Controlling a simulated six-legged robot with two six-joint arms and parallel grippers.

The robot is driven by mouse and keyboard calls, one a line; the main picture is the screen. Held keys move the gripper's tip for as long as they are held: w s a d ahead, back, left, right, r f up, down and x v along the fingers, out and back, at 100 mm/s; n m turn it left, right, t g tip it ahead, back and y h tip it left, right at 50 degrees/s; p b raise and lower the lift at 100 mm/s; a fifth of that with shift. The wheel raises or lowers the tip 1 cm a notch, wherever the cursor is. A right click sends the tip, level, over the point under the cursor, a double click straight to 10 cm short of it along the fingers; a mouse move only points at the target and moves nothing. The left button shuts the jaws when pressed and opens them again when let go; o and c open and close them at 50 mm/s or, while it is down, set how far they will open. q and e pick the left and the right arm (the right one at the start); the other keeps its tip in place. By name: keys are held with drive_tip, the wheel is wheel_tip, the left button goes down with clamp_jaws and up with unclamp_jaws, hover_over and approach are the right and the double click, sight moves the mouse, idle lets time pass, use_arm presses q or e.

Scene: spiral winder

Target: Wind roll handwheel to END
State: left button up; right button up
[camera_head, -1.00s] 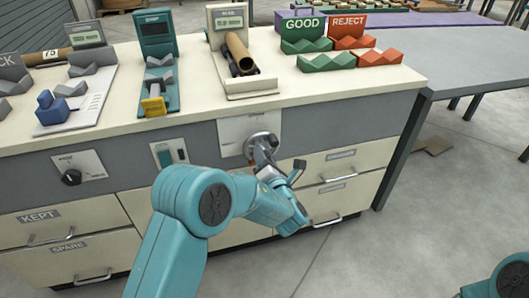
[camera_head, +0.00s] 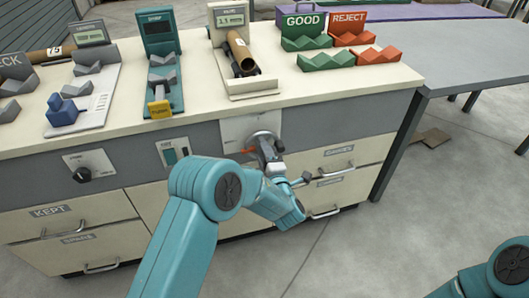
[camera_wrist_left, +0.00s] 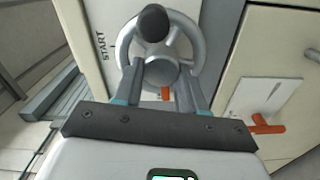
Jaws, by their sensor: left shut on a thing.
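The roll handwheel (camera_head: 265,143) is a grey wheel on a pale plate (camera_head: 240,128) on the cabinet front. In the left wrist view the handwheel (camera_wrist_left: 185,35) fills the top middle, with a dark knob (camera_wrist_left: 153,22) at its upper rim. The word START (camera_wrist_left: 103,45) is on the plate left of the wheel; no END label shows. My left gripper (camera_wrist_left: 162,88) is shut on the handwheel, its fingers either side of the hub. In the head view my left gripper (camera_head: 270,156) is partly hidden by its wrist. My right gripper is out of view.
A brown tube (camera_head: 240,52) lies in a cradle above the wheel, under a small display (camera_head: 230,19). GOOD (camera_head: 305,42) and REJECT (camera_head: 350,35) racks stand to the right. Drawers with handles (camera_head: 325,213) lie below. An orange lever (camera_wrist_left: 265,127) shows beside the wheel.

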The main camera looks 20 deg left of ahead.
use_arm(q)
drive_tip(key=shift+f+m, duration=0.1)
drive_tip(key=shift+m, duration=0.5)
drive_tip(key=o, duration=1.1)
drive_tip(key=shift+c, duration=0.2)
drive_tip(key=p+v, duration=0.1)
drive_tip(key=v, duration=1.5)
drive_tip(key=shift+d+p, duration=0.15)
drive_tip(key=shift+p, duration=0.2)
drive_tip(key=shift+s, duration=0.1)
